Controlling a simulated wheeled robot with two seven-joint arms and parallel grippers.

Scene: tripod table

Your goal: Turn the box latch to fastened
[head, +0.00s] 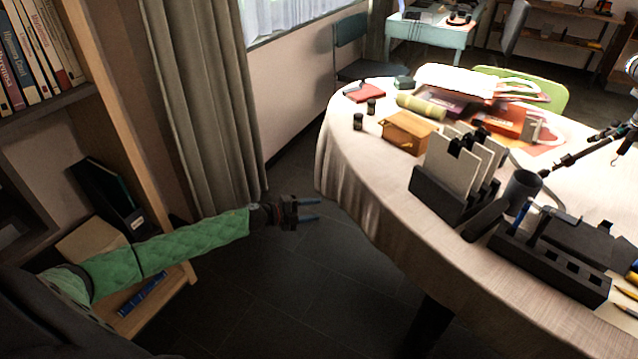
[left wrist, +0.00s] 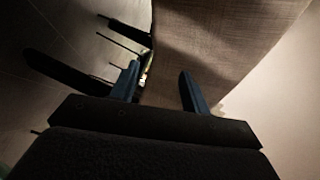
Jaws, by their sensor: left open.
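A small orange-brown wooden box (head: 408,130) sits on the far left part of the round, cloth-covered table (head: 350,160) in the head view. It is the likeliest box for the task; its latch is too small to make out. My left gripper (head: 313,209) is open and empty, out over the floor to the left of the table, apart from the box and lower in the picture. In the left wrist view its two fingers (left wrist: 158,72) stand apart with nothing between them, and the tablecloth (left wrist: 215,45) lies beyond. The box is not seen there. My right gripper is not in view.
Dark jars (head: 358,121) stand left of the box. A dark rack with pale panels (head: 455,165) and a black organizer (head: 550,262) stand nearer. A green roll (head: 420,106) lies behind the box. A bookshelf (head: 150,120) and curtain (head: 205,100) are at left.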

